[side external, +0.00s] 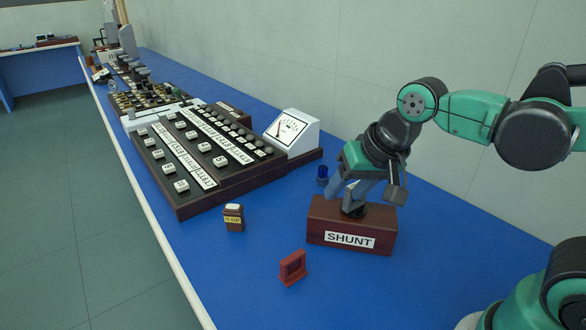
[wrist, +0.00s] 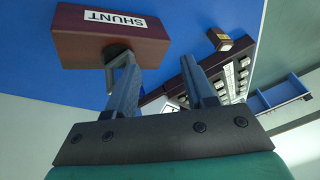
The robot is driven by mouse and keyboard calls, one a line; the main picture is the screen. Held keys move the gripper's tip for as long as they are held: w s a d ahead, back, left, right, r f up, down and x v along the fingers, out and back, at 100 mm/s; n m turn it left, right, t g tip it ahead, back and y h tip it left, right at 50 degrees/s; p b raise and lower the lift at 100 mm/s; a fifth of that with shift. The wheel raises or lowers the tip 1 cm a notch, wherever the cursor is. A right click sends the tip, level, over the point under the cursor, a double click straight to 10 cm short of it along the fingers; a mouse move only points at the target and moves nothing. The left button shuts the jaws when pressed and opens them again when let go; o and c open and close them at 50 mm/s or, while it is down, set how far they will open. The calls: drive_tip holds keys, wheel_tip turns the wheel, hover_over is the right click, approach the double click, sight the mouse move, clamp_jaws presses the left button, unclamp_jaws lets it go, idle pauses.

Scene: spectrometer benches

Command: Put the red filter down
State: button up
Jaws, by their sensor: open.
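The red filter (side external: 292,267), a small red upright piece with a frame-like face, stands on the blue bench top in front of the SHUNT box, apart from it. I do not see the filter in the wrist view. My gripper (side external: 350,195) is over the SHUNT box (side external: 325,224), behind the filter and to its right. In the wrist view my gripper (wrist: 160,70) has its two fingers spread with nothing held between them. The left finger's tip overlaps the SHUNT box (wrist: 80,40) near its dark knob; I cannot tell if they touch.
A small brown bottle-like block (side external: 234,218) with a yellow label stands left of the filter. A large dark switch panel (side external: 190,208) and a white meter (side external: 291,132) lie behind. A small blue item (side external: 322,175) stands near my gripper. The bench front around the filter is clear.

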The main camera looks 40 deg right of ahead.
drive_tip(key=n, duration=0.1)
drive_tip(key=d+n+t, duration=0.1)
drive_tip(key=n, duration=0.1)
drive_tip(key=s+d+n+t, duration=0.1)
drive_tip(key=shift+s+d+f+n, duration=0.1)
drive_tip(key=shift+f+n, duration=0.2)
drive_tip(key=shift+n, duration=0.1)
idle(0.8)
